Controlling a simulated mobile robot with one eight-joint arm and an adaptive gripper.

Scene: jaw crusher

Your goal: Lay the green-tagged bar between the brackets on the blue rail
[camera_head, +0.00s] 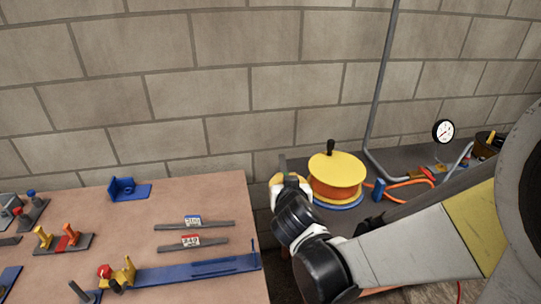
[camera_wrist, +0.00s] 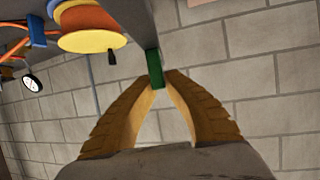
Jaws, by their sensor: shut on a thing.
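My gripper (camera_head: 281,180) is over the gap between the two benches in the head view, beside the yellow-topped reel. In the wrist view its two tan fingers (camera_wrist: 165,78) are shut on the green-tagged bar. The bar's green tag (camera_wrist: 154,67) shows at the fingertips; I cannot clearly tell the rest of the bar from the grey strip behind it. The blue rail (camera_head: 190,272) lies along the front of the left bench, apart from my gripper. A yellow bracket (camera_head: 122,275) with a red knob stands at its left end, and a thin blue upright (camera_head: 252,254) at its right.
A blue-tagged bar (camera_head: 194,225) and a red-tagged bar (camera_head: 192,245) lie behind the rail. A blue bracket (camera_head: 128,189) stands further back. Clamp-like fixtures (camera_head: 64,241) are at the left. The reel (camera_head: 336,180), hoses and a gauge (camera_head: 443,131) occupy the right bench.

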